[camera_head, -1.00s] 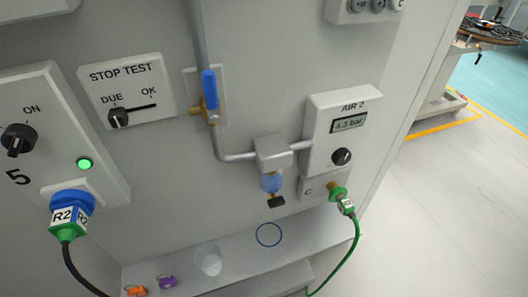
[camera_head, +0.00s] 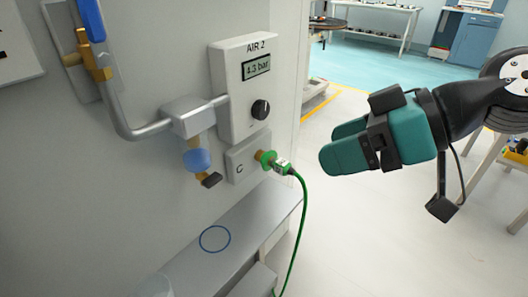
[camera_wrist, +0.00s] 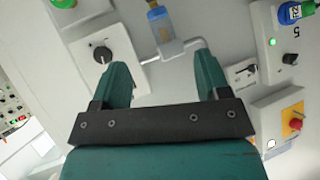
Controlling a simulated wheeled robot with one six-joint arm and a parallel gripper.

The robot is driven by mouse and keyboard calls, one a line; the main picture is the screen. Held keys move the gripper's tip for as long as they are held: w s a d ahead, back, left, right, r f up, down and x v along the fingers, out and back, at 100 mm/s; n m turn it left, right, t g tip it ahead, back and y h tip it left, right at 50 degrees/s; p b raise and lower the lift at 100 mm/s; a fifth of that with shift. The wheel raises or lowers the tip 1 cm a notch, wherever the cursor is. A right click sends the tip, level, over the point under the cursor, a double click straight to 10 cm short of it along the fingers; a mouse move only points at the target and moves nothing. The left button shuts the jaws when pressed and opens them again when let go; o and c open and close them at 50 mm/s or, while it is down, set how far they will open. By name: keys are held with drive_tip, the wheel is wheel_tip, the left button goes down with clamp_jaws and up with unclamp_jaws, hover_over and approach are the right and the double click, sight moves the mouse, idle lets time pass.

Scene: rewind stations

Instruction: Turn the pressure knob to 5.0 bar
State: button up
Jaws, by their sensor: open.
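The pressure knob (camera_head: 260,109) is a black round knob with a white mark, on the white AIR 2 panel (camera_head: 226,90). The display (camera_head: 256,68) above it seems to read 4.3 bar. My gripper (camera_head: 332,146), with green fingers, is to the right of the panel in the head view, apart from the knob. In the wrist view the picture is turned over; my open, empty gripper (camera_wrist: 163,62) has its fingers spread, and the knob (camera_wrist: 102,54) shows just left of the left finger.
A green plug (camera_head: 270,160) with a hanging cable sits below the knob. A ledge (camera_head: 245,225) with a blue ring mark runs below. Open floor lies right of the cabinet.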

drive_tip(key=w+d+f+t+y+b, duration=0.1)
drive_tip(key=w+f+t+y+b, duration=0.15)
drive_tip(key=w+f+b, duration=0.3)
drive_tip(key=t+b, duration=0.5)
approach(265, 111)
drive_tip(key=shift+y, duration=0.35)
drive_tip(key=p+x, duration=0.6)
drive_tip(key=x, duration=0.1)
drive_tip(key=shift+w+a+f, duration=0.15)
drive_tip(key=shift+w, duration=0.15)
drive_tip(key=shift+w+a+f, duration=0.1)
drive_tip(key=shift+w+a, duration=0.3)
drive_tip(key=shift+a, duration=0.1)
drive_tip(key=c, duration=0.9)
